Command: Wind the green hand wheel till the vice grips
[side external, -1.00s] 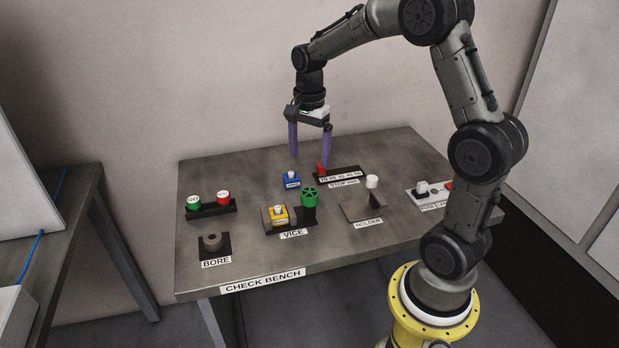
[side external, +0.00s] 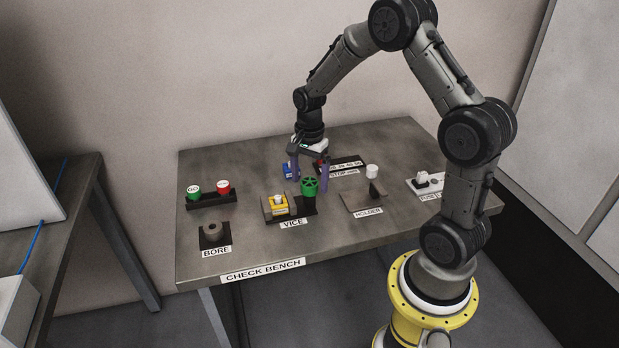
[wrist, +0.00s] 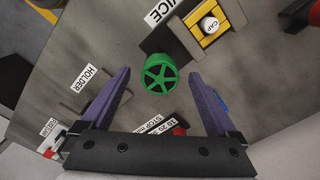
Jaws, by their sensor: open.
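The green hand wheel (side external: 310,186) stands upright on the right end of the vice on the bench. It also shows between and just beyond my fingertips in the wrist view (wrist: 159,73). The vice (side external: 268,214) has a yellow part with a white cap (side external: 277,203) between its jaws; whether the jaws touch it I cannot tell. My gripper (side external: 303,187) is open and empty, pointing down, with its purple fingers on either side of the wheel in the picture. In the wrist view my gripper (wrist: 159,74) shows a gap on both sides of the wheel.
The bore block (side external: 211,234) and the green and red buttons (side external: 208,195) are to the left.

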